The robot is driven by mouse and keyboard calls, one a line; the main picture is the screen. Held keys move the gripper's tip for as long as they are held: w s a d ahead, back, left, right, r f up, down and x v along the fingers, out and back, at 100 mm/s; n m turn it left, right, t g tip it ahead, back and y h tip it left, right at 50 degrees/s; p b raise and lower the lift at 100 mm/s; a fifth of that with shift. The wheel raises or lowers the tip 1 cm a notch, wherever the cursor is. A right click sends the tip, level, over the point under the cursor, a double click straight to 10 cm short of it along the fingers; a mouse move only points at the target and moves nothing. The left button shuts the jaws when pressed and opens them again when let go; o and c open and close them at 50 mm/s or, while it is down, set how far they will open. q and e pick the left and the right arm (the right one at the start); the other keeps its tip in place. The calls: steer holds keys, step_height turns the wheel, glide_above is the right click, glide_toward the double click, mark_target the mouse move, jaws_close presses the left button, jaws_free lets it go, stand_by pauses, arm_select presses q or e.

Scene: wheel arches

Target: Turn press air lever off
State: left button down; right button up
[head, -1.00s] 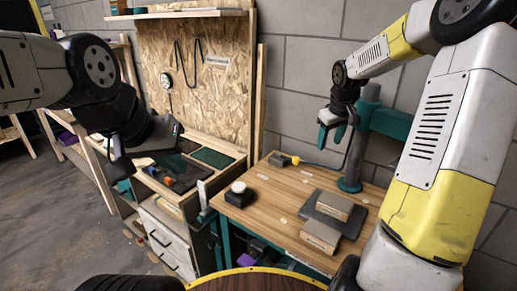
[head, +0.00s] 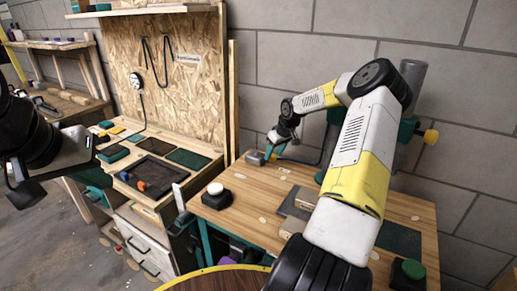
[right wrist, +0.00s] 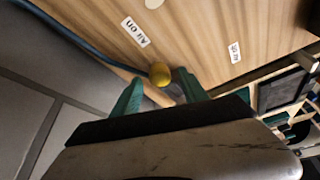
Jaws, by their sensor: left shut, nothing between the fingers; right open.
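The air lever's yellow round knob (right wrist: 160,74) shows between the tips of my open right gripper (right wrist: 158,90) in the right wrist view. It is nearer the "Air on" label (right wrist: 135,32) than the "Air off" label (right wrist: 235,52). I cannot tell whether the fingers touch it. In the head view the lever's grey block (head: 254,158) sits at the table's back left corner. My right gripper (head: 274,149) is right at it, and the knob is hard to make out there. My left gripper (head: 72,158) is shut and empty at the left, away from the lever.
The wooden table (head: 238,196) carries a black-and-white button (head: 215,194), cardboard-coloured boxes (head: 300,203) and a green button (head: 412,268). A teal press (head: 402,135) stands behind. A workbench with dark trays (head: 155,172) is at left. A blue hose (right wrist: 70,40) runs beside the lever.

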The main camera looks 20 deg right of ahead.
steer(key=shift+w+f, duration=0.15)
steer(key=shift+f, duration=0.3)
jaws_close()
stand_by(1.1)
